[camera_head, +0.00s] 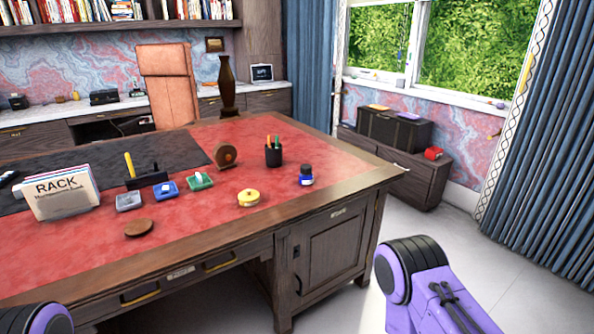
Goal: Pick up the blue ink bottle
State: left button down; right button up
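The blue ink bottle (306,176) stands upright on the red leather desk top (290,205), toward the right end of the desk. It is a small dark blue bottle with a dark cap. Neither gripper shows in the head view. Only purple and black parts of my arms appear, one at the bottom left corner and one at the bottom right. Both are apart from the bottle, in front of the desk.
Near the bottle are a black pen cup (273,156), a yellow round object (248,198) and a brown round object (226,156). A tall brown vase (227,85) stands behind. The leather right of the bottle is clear. A rack (62,197) stands at left.

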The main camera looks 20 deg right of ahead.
aim_at(303, 179)
jog(key=z, duration=2.15)
jog(key=i, duration=1.8)
jog(key=u, duration=1.7)
